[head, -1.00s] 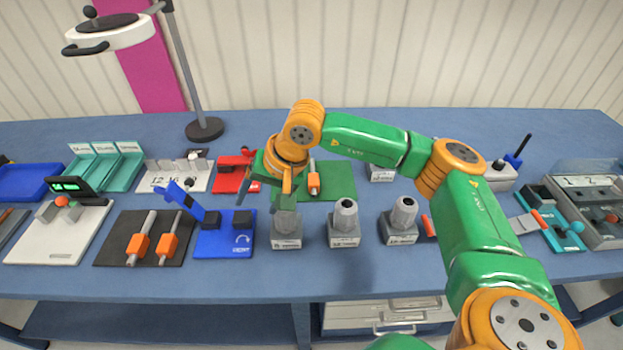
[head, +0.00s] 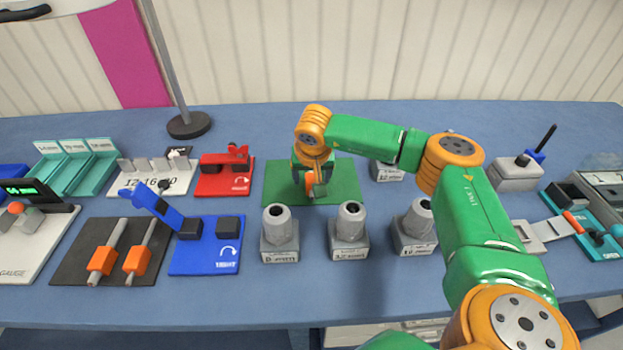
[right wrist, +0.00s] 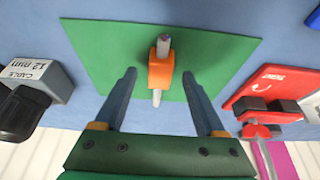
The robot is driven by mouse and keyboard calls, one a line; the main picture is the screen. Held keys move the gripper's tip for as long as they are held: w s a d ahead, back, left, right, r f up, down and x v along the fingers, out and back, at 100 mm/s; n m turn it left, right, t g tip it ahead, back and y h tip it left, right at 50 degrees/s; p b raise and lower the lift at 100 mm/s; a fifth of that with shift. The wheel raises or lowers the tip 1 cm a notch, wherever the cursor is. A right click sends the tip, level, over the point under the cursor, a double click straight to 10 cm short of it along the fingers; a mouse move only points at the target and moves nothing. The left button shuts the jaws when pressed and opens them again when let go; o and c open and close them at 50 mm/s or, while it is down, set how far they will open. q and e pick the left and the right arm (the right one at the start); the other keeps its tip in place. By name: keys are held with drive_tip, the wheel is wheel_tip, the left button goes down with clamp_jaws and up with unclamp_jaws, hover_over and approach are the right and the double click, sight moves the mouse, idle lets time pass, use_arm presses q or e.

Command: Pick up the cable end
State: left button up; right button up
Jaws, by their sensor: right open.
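The cable end is a grey rod with an orange block around it, lying on the green mat (head: 345,178). In the right wrist view the cable end (right wrist: 160,70) lies near the middle of the mat (right wrist: 215,55), pointing away from me. My right gripper (right wrist: 159,76) is open, its two fingers on either side of the orange block in the picture and apart from it. In the head view my right gripper (head: 315,185) is over the mat and partly hides the cable end (head: 309,182). My left gripper is not in view.
Several grey labelled blocks with round openings, one here (head: 280,235), stand in front of the mat. A red tool base (head: 225,175) is to its left, a blue one (head: 207,245) front left. Two orange-and-grey pieces lie on a black mat (head: 75,262).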

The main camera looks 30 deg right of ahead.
drive_tip(key=shift+w+d+f, duration=0.3)
drive_tip(key=shift+w+f, duration=0.2)
drive_tip(key=shift+f, duration=0.25)
drive_tip(key=shift+s+a+r, duration=0.1)
drive_tip(key=shift+s+r, duration=0.05)
drive_tip(key=shift+s, duration=0.05)
drive_tip(key=c, duration=1)
clamp_jaws()
drive_tip(key=shift+w, duration=0.1)
